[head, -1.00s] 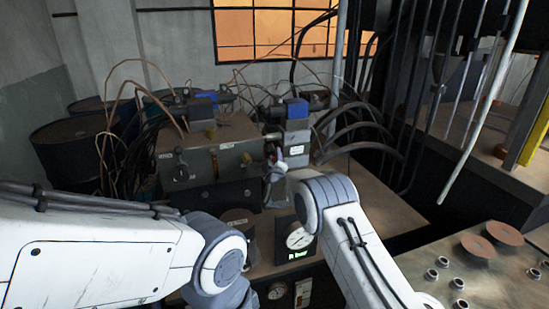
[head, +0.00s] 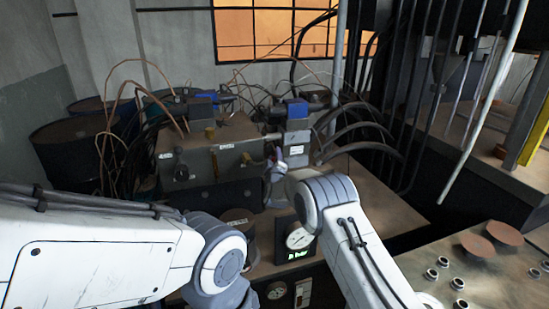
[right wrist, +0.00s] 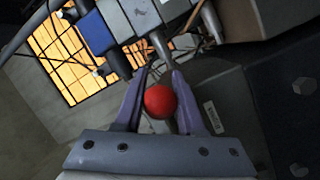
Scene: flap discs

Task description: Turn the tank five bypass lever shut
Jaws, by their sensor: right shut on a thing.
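A red ball knob (right wrist: 160,101) sits between the two purple-grey fingers of my right gripper (right wrist: 159,80) in the right wrist view. The fingers are shut on it. I take the knob to be the end of the bypass lever; its stem is mostly hidden, and I cannot read a tank number. In the head view my right gripper (head: 270,176) is just below the grey valve block (head: 296,146) with a blue top, and my forearm hides part of it. There the knob does not show clearly. My left arm reaches in, but its gripper is out of view.
A grey tank box (head: 232,160) with black knobs stands left of the valve block. Dark hoses (head: 365,130) and thin copper pipes (head: 125,75) crowd around. A round gauge (head: 299,238) is below. The bench at right holds brown discs (head: 478,245) and several metal rings.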

